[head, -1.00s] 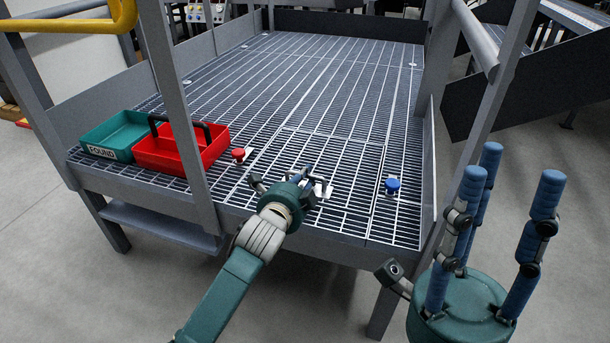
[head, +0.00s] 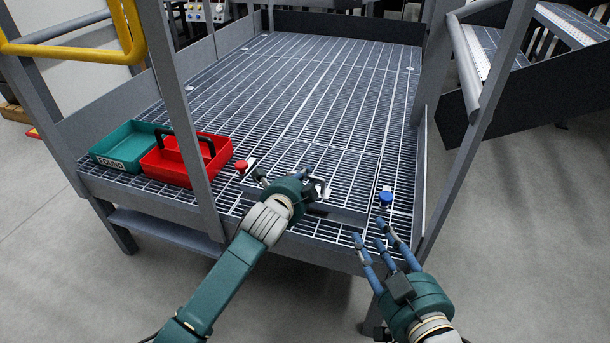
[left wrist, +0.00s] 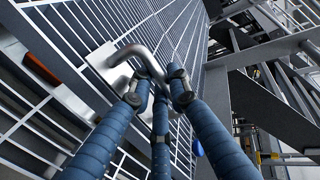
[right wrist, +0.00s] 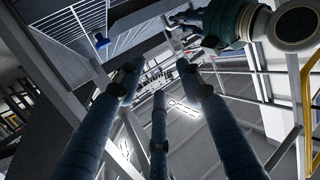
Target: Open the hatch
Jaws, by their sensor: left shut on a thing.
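The hatch (head: 348,178) is a grated panel in the catwalk floor. Its front edge looks slightly raised, with a dark band below it. My left gripper (head: 314,187) is shut on the hatch's bent metal handle (left wrist: 137,52), seen close in the left wrist view. A red knob (head: 241,166) is left of the hatch and a blue knob (head: 385,198) is right of it. The blue knob also shows in the right wrist view (right wrist: 102,40). My right gripper (head: 372,236) is open and empty, fingers spread, in front of the blue knob at the platform's front edge.
A red tray with a handle (head: 168,172) and a teal bin marked FOUND (head: 108,163) stand on the grating at left. Grey posts (head: 178,110) and a yellow rail (head: 70,52) border the platform. The grating behind the hatch is clear.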

